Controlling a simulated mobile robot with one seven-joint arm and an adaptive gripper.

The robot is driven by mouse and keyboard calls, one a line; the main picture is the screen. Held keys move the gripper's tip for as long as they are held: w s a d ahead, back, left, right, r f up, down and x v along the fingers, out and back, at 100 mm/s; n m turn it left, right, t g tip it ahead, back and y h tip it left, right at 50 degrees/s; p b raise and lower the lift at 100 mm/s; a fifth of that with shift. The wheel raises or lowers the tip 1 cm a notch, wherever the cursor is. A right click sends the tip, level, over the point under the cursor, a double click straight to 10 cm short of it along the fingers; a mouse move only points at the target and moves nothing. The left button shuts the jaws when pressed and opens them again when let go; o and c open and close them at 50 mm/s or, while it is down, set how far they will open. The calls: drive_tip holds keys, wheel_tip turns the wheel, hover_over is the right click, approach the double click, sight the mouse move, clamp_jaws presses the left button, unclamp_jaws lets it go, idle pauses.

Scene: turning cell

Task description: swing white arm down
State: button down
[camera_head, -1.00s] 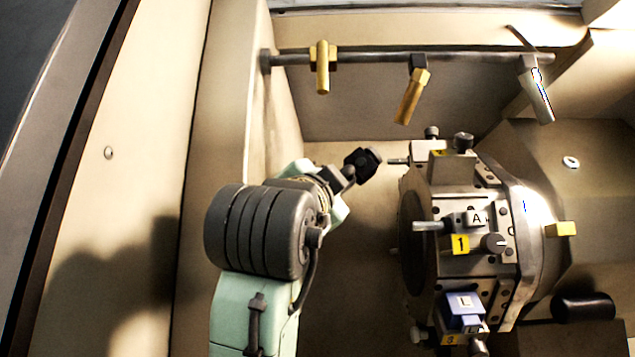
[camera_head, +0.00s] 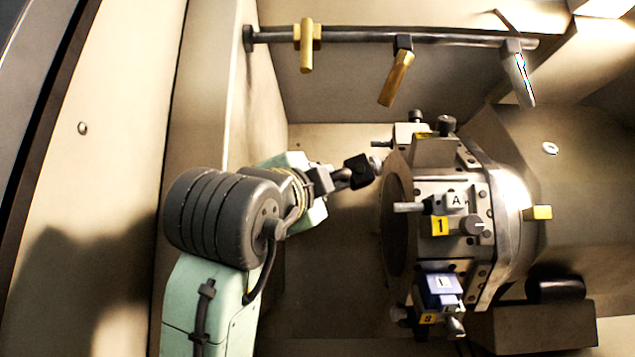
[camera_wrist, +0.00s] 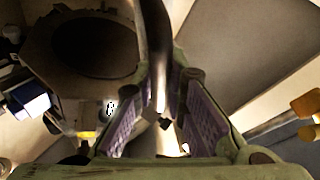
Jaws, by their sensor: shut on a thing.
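A pale, whitish arm (camera_head: 523,78) hangs slanted from the right end of a rail in the head view, well apart from my gripper. My gripper (camera_head: 358,170) is left of the turret in the head view, its dark end close to the turret's left face. In the wrist view my gripper (camera_wrist: 162,125) shows green fingers with purple pads. A shiny grey metal bar (camera_wrist: 158,45) runs from the top edge down between the fingers, and they are shut on it. Its far end is out of view. I cannot tell what this bar belongs to.
The turret (camera_head: 440,165) carries tools, a yellow "1" label and a blue block (camera_head: 440,284). Two yellow nozzles (camera_head: 307,45) (camera_head: 396,78) hang from the rail (camera_head: 350,37). A pale wall (camera_head: 195,90) stands left. Open floor (camera_head: 325,265) lies below my gripper.

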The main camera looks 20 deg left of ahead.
drive_tip(key=c, duration=1.9)
unclamp_jaws()
drive_tip(key=v, duration=0.7)
drive_tip(key=shift+s, duration=0.25)
drive_tip(key=shift+c, duration=0.2)
